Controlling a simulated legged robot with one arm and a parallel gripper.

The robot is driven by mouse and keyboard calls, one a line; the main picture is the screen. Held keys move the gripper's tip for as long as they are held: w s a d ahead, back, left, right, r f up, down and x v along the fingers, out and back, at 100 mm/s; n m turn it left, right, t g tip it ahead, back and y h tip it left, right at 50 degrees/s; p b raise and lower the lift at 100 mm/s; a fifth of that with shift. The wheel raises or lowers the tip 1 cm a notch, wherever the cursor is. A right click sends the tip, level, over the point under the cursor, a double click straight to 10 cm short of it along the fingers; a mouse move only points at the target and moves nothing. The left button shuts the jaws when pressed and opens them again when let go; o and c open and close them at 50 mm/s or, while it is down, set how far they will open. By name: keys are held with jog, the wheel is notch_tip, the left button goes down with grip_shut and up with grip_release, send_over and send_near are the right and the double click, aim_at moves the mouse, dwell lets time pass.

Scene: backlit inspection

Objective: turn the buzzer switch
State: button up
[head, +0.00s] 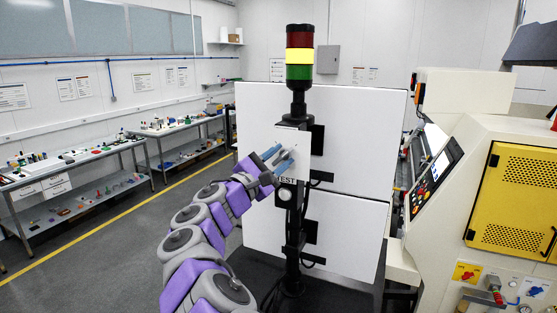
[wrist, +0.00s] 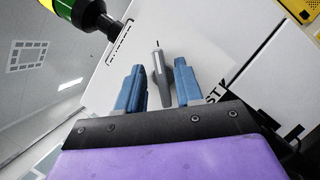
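The buzzer switch (wrist: 158,62) is a grey lever-like knob on a white panel, seen in the wrist view above a partly hidden "TEST" label. In the head view the switch area is largely covered by my fingers. My gripper (wrist: 160,72) has two blue fingers, one on each side of the knob in the wrist view, with gaps showing beside it. The gripper is open; I cannot tell how far the knob reaches between the fingers. The gripper also shows in the head view (head: 278,157), in front of the white box on the pole.
A stack light (head: 299,58) with red, lit yellow and green sections tops the black pole. A round button (head: 285,195) sits below the label. White panels (head: 355,125) stand behind. A machine with a yellow door (head: 515,195) stands right; workbenches (head: 75,160) line the left.

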jog(key=b+v, duration=0.2)
jog(key=v, duration=1.5)
jog(key=shift+a+b, duration=0.25)
jog(key=shift+b, duration=0.05)
